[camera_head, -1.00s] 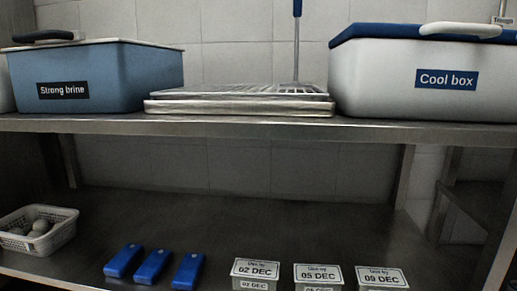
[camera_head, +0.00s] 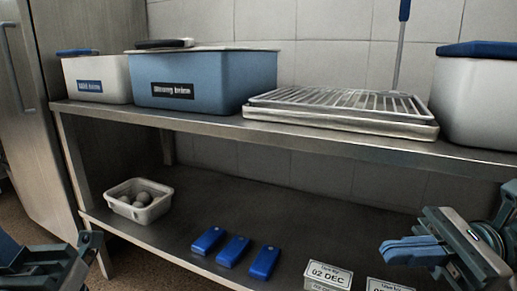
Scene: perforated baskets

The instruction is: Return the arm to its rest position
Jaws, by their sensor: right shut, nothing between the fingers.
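My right gripper (camera_head: 392,250) comes in from the right edge. Its blue fingers point left and are closed together with nothing between them, in front of the lower shelf. My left gripper (camera_head: 82,252) shows only partly in the bottom left corner, dark and cut off by the frame. Whether its fingers are open or shut cannot be seen. Neither gripper is seen touching anything.
A steel shelf holds a blue brine tub (camera_head: 205,82), a smaller white tub (camera_head: 97,80), wire racks (camera_head: 340,107) and a white box (camera_head: 477,100). Below are a perforated basket (camera_head: 140,212) with round pieces, blue blocks (camera_head: 234,250) and date labels (camera_head: 328,275).

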